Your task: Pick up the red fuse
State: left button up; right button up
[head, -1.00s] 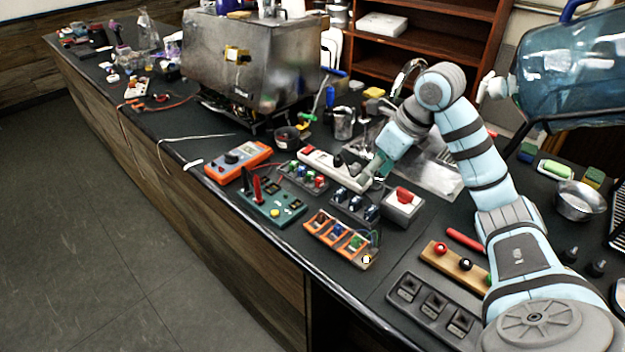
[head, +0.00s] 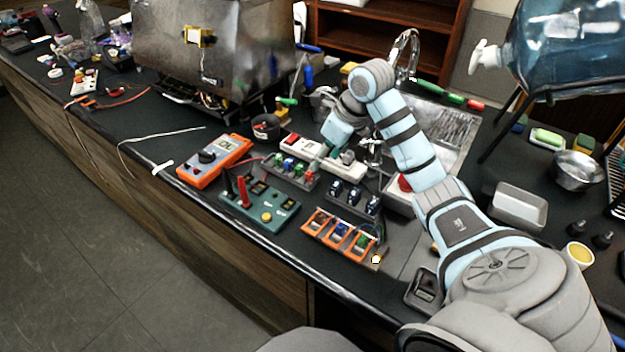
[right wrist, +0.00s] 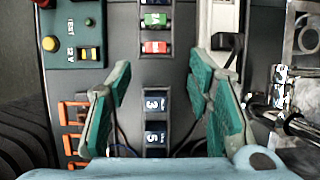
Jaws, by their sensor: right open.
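The red fuse (right wrist: 155,47) sits in a grey fuse rack, beside a green fuse (right wrist: 154,19) in the right wrist view. In the head view the red fuse (head: 299,169) is in the rack left of my right arm. My right gripper (right wrist: 160,82) is open and empty. Its green-padded fingers straddle the rack line, with the red fuse just beyond the fingertips and dark blue parts marked 3 and 5 (right wrist: 155,120) between the fingers. My left gripper is not in view.
A green test board (head: 262,205) and an orange multimeter (head: 214,160) lie left of the racks. An orange-framed rack (head: 340,235) stands in front. A white power strip (head: 320,155) runs behind. A large steel machine (head: 210,55) and a water bottle (head: 565,45) stand farther back.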

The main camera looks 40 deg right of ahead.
aim_at(311, 171)
jog(key=x, duration=0.6)
jog(key=shift+w+a+f, duration=0.2)
jog(key=shift+w+a, duration=0.15)
jog(key=shift+w, duration=0.05)
jog(key=shift+s+r, duration=0.1)
jog(key=shift+s, duration=0.1)
jog(key=shift+c, duration=0.2)
jog(key=c, duration=0.9)
jog(key=shift+r, duration=0.1)
